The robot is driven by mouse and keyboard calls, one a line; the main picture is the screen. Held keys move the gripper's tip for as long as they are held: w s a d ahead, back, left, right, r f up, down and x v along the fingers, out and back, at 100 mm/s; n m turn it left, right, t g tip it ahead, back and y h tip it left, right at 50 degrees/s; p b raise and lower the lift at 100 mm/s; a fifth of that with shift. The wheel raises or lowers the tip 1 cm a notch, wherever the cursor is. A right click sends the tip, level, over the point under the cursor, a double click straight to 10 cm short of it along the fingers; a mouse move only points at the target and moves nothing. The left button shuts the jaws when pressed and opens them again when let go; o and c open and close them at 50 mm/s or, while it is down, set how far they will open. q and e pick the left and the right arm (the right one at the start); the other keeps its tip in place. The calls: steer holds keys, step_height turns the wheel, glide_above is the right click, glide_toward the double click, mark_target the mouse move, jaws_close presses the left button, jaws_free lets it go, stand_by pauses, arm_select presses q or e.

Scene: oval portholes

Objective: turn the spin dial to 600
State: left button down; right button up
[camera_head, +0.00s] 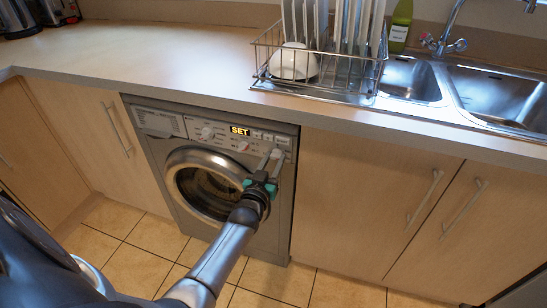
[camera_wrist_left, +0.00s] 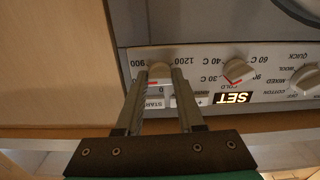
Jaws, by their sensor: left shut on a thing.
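The spin dial (camera_wrist_left: 160,71) is a pale round knob with a red mark on the washing machine's panel. It shows upside down in the left wrist view, with 900 and 1200 printed on either side and a 0 near the red mark. A 600 label is not readable. My left gripper (camera_wrist_left: 159,76) has one finger on each side of the dial and is shut on it. In the head view my left gripper (camera_head: 270,157) is at the panel's right end and mostly hides the dial. My right gripper is not in view.
The washing machine (camera_head: 160,120) is built in under the counter (camera_head: 150,60). Its lit display (camera_head: 240,131) reads SET. The temperature dial (camera_wrist_left: 238,72) and program dial (camera_wrist_left: 305,77) sit beside the spin dial. A dish rack (camera_head: 315,80) and sink (camera_head: 410,80) are above right.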

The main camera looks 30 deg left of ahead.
arm_select(q)
steer(key=shift+n+p, duration=0.35)
steer(key=shift+n, duration=1.75)
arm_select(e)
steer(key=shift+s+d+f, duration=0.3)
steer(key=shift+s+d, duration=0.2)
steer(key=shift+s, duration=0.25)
arm_select(q)
steer(key=c, duration=0.5)
jaws_free()
